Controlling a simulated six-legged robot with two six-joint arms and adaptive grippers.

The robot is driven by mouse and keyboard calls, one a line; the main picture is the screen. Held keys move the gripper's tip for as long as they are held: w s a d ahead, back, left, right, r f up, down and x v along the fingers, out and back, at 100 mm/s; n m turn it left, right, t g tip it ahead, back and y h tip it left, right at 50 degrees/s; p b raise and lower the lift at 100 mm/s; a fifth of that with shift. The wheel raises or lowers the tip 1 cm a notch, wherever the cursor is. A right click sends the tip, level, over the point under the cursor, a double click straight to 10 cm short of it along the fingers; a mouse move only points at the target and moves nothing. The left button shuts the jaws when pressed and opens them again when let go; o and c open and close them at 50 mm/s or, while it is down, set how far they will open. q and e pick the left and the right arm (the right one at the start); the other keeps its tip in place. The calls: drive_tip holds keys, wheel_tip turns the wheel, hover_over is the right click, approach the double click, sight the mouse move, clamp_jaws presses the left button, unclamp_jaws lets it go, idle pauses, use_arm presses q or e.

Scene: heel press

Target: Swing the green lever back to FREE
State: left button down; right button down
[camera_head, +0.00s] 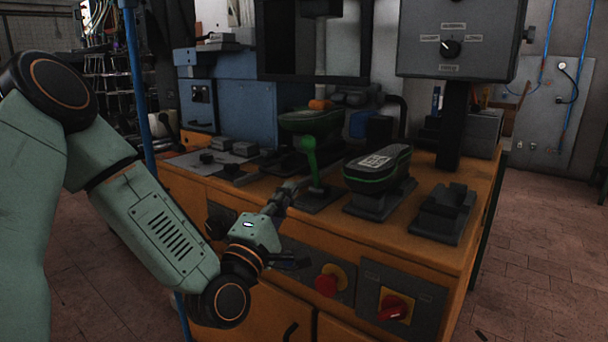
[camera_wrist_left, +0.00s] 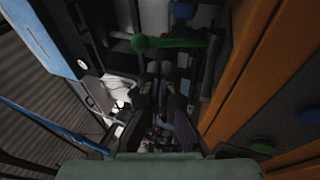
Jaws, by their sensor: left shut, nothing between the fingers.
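The green lever (camera_head: 311,165) stands nearly upright on a dark base on the orange bench, a round green knob at its top. In the left wrist view the lever (camera_wrist_left: 180,43) lies across the upper middle, its knob at the left end. My left gripper (camera_head: 290,187) is just left of the lever's lower part in the head view. Its fingers (camera_wrist_left: 160,72) are shut with nothing between them, and the lever shows beyond their tips. I cannot tell whether they touch it. No FREE label is readable. My right gripper is not in view.
A dark green-edged heel form (camera_head: 378,168) sits on a stand right of the lever, and a similar one (camera_head: 310,122) sits behind it. An empty dark stand (camera_head: 443,212) is at the right. A red button (camera_head: 328,281) and red switch (camera_head: 393,307) are on the bench front.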

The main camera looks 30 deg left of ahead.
sight(312, 150)
use_arm(q)
drive_tip(key=b+x, duration=0.2)
drive_tip(key=x, duration=0.6)
drive_tip(key=shift+r, duration=0.1)
drive_tip(key=shift+w+r+g+p, duration=0.5)
drive_tip(key=shift+g+p, duration=0.2)
drive_tip(key=shift+p, duration=1.2)
drive_tip(key=w+g+p, duration=0.1)
drive_tip(key=p, duration=0.2)
drive_tip(key=w+r+g+p, duration=0.1)
drive_tip(key=p, duration=0.2)
drive_tip(key=w+r+m+g+p, duration=0.1)
drive_tip(key=g+p, duration=0.1)
drive_tip(key=p, duration=0.2)
drive_tip(key=shift+w+d+h, duration=0.15)
drive_tip(key=shift+w+h, duration=0.15)
drive_tip(key=shift+w+f+g+p, duration=0.1)
drive_tip(key=shift+w+g+p, duration=0.5)
drive_tip(key=shift+g+p, duration=0.25)
drive_tip(key=shift+w+f, duration=0.15)
drive_tip(key=shift+w, duration=0.45)
drive_tip(key=shift+d+p, duration=0.1)
drive_tip(key=shift+p, duration=0.2)
